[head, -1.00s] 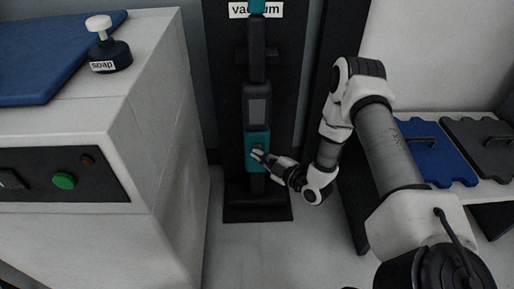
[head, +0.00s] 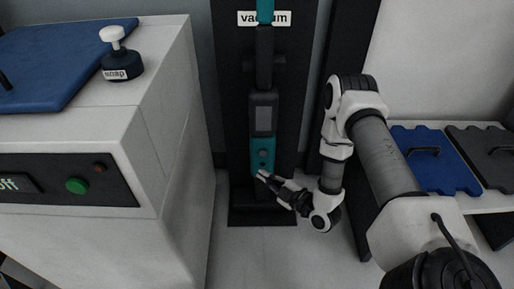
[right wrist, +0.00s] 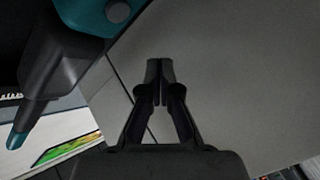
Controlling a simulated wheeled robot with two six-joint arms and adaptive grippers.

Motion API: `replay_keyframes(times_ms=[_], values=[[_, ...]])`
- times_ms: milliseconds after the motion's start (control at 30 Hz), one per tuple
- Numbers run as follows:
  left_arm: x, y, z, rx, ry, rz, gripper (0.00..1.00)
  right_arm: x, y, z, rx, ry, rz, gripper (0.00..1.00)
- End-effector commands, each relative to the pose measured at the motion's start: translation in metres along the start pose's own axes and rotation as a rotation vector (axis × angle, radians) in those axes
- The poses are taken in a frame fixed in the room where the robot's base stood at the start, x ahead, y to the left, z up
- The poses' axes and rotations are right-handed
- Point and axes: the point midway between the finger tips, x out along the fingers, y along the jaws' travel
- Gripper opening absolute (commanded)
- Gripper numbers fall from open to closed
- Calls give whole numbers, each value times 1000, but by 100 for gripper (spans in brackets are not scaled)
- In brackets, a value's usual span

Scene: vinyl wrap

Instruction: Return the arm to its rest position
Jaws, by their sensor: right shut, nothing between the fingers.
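My right arm (head: 382,160) comes in from the right of the head view. Its gripper (head: 262,177) is in front of the lower teal part of the vacuum (head: 263,140), just below its round buttons. In the right wrist view my right gripper (right wrist: 159,70) has its fingers together with nothing between them. The teal and dark vacuum body (right wrist: 75,40) shows at the upper left there, apart from the fingertips. My left gripper is not in view.
A white machine (head: 150,150) with a green button (head: 77,186) stands at the left, carrying a blue board (head: 60,65) and a soap dispenser (head: 121,60). Blue (head: 435,160) and dark (head: 485,155) panels lie on a white shelf at the right. Grey floor lies between.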

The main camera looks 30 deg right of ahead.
Motion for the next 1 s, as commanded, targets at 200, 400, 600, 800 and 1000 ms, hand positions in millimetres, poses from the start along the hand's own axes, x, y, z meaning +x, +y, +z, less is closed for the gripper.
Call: replay_keyframes(times_ms=[200, 400, 600, 800, 1000], values=[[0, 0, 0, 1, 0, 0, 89, 0, 0, 0, 0, 0, 0, 0], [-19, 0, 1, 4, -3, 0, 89, 15, -8, -53, -13, 69, -72, 0], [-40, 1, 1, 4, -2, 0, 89, -35, -110, -74, 218, -351, -519, 0], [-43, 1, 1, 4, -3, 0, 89, -140, -152, -47, 550, -969, -643, 0], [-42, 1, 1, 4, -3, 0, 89, -223, -160, -37, 898, -1511, -459, 0]])
